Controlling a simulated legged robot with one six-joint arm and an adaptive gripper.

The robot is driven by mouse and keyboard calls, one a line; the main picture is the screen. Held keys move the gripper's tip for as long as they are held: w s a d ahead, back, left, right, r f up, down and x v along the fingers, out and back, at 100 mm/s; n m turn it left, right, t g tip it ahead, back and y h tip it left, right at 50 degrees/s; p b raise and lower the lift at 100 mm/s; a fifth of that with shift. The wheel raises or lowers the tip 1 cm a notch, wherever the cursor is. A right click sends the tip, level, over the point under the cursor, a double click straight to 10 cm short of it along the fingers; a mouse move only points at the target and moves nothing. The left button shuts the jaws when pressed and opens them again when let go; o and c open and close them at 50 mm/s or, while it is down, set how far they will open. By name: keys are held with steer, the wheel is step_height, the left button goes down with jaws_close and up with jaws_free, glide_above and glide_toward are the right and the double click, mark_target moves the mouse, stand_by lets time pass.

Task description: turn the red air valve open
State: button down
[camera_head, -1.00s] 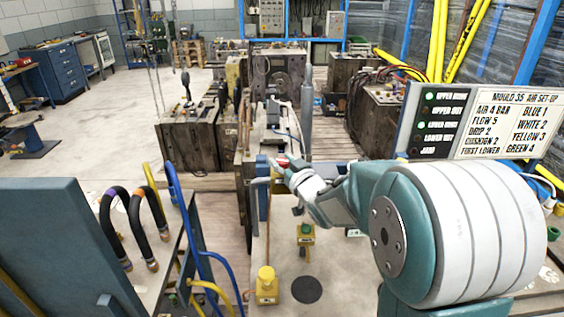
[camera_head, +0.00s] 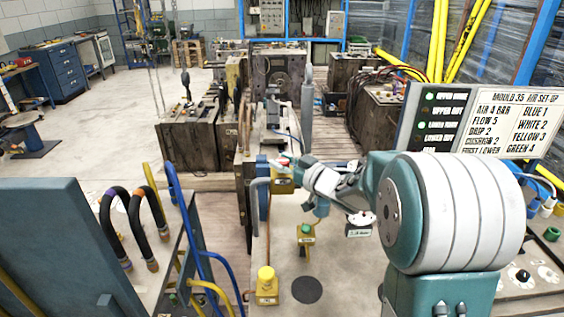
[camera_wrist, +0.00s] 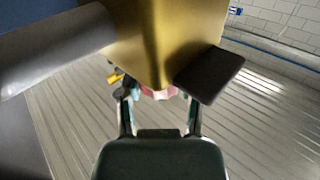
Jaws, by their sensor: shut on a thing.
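The red valve handle (camera_wrist: 158,93) shows in the wrist view as a small pinkish-red strip between my fingertips, under a large brass-coloured body (camera_wrist: 165,40). Most of the handle is hidden by that body and by my fingers. My gripper (camera_wrist: 160,100) is shut on it, one finger on each side. In the head view my gripper (camera_head: 290,164) is at the centre, at the blue upright with the brass body (camera_head: 284,184) just below it. The handle's angle cannot be told clearly.
A grey pipe (camera_wrist: 50,50) crosses the wrist view at left, and a dark flat plate (camera_wrist: 210,73) sits right of the brass body. A yellow box button (camera_head: 266,287) and a green-topped one (camera_head: 305,235) stand below. A sign (camera_head: 510,115) is at right.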

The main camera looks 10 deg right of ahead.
steer(key=shift+r, duration=0.15)
steer(key=shift+c, duration=1.2)
jaws_free()
steer(key=shift+w, duration=0.1)
steer(key=v, duration=1.2)
